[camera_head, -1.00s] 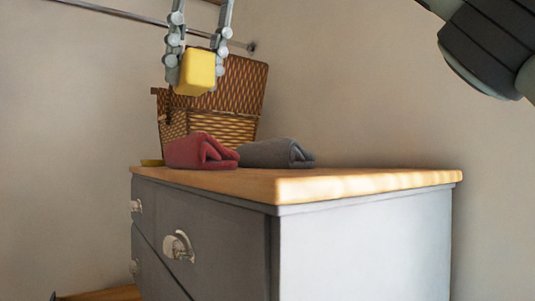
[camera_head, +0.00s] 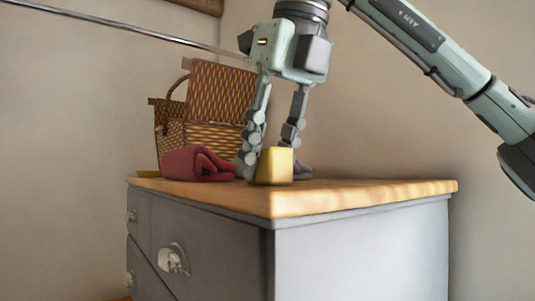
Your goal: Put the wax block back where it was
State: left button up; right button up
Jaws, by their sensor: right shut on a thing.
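The yellow wax block (camera_head: 275,166) is at the top of the grey dresser, near the front corner of its wooden top (camera_head: 360,192). Its lower edge appears at the level of the wood; I cannot tell if it touches. My right gripper (camera_head: 268,160) comes down from above with its fingers either side of the block and is shut on it. The far finger is partly hidden behind the block's side. My left gripper does not show.
A grey towel (camera_head: 302,170) is mostly hidden behind the gripper and block. An open wicker basket (camera_head: 205,115) stands behind. The right part of the top is clear.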

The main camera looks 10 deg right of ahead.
dwell(0.3)
jog(key=o, duration=1)
jog(key=v, duration=1.2)
jog(key=shift+r, duration=0.1)
